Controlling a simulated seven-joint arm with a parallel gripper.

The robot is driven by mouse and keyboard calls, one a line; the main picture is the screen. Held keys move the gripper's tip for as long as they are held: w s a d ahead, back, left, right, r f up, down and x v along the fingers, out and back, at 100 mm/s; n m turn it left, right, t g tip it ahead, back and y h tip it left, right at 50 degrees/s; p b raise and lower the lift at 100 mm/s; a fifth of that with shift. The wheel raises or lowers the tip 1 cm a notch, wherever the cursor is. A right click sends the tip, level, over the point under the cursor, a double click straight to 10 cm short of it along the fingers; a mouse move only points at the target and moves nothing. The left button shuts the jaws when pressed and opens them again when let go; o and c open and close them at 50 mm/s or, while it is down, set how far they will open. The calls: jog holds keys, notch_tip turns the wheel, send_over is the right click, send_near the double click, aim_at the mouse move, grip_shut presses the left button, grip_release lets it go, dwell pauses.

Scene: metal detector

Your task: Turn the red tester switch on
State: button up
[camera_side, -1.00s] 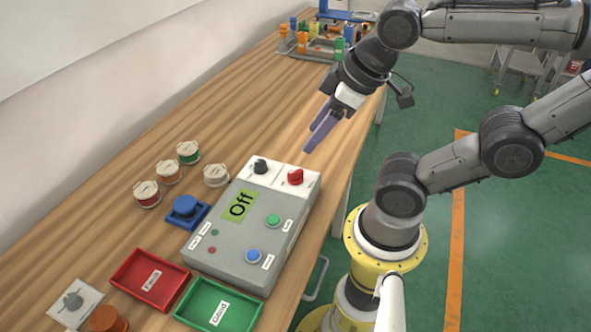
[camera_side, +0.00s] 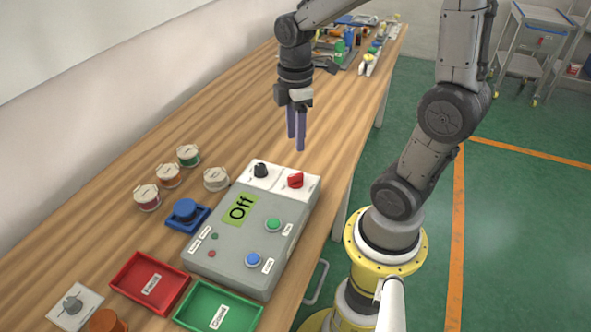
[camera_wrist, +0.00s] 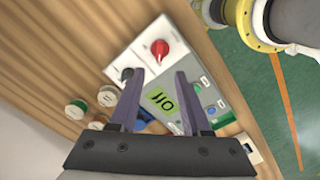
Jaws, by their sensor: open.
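The grey tester box (camera_side: 225,255) lies on the wooden table, and its green display (camera_side: 240,208) reads "Off". The red switch (camera_side: 295,180) is a knob on a white panel at the box's far right corner. A black knob (camera_side: 260,170) sits left of it. My gripper (camera_side: 297,140) points down, open and empty, above the far end of the box and apart from the red switch. In the wrist view the red switch (camera_wrist: 156,51) lies ahead of the fingertips (camera_wrist: 160,75), and the display shows between the fingers.
A green button (camera_side: 273,223) and a blue button (camera_side: 253,258) are on the box. Several small round cans (camera_side: 168,175) and a blue button on a base (camera_side: 185,210) stand to its left. A red tray (camera_side: 150,283) and a green tray (camera_side: 218,306) lie in front.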

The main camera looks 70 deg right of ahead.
aim_at(296, 175)
notch_tip(296, 175, down, 11)
dwell(0.4)
grip_shut()
